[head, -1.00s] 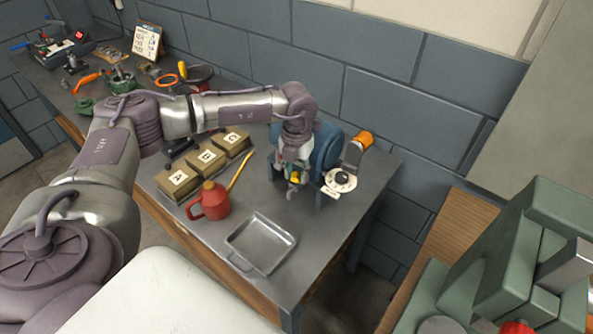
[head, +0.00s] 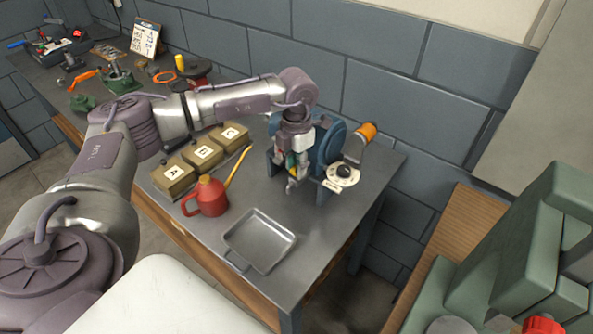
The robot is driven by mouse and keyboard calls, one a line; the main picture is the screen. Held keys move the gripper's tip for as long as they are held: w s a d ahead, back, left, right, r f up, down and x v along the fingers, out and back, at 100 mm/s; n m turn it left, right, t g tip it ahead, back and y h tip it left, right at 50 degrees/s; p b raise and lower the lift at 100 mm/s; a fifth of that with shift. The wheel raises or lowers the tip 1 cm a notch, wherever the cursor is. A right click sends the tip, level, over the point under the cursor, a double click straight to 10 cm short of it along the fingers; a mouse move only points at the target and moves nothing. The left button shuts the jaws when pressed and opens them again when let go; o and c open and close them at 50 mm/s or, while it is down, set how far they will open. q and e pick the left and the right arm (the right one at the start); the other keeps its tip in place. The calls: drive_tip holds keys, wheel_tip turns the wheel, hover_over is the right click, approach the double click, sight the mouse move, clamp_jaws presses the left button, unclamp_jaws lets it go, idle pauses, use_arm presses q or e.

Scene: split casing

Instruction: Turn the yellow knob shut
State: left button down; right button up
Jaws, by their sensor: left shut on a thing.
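The blue split casing (head: 331,147) stands on the grey workbench near its right end. My left gripper (head: 293,179) reaches down from above to the casing's front left side. It is shut on the yellow knob (head: 291,159), of which only a small bit of yellow shows between the gripper parts. The knob's turn position is hidden by the fingers. My right gripper is not in view.
A white dial (head: 343,174) and an orange-handled crank (head: 368,131) sit right of the gripper. A red oil can (head: 207,197), metal tray (head: 260,241) and boxes A, B, C (head: 203,153) stand nearby. Green machinery (head: 530,250) fills the lower right.

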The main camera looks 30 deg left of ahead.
use_arm(q)
drive_tip(key=m+b, duration=0.2)
drive_tip(key=m, duration=0.1)
drive_tip(key=shift+m+b, duration=0.6)
drive_tip(key=shift+m, duration=0.3)
drive_tip(key=shift+r, duration=0.1)
drive_tip(key=c, duration=0.8)
unclamp_jaws()
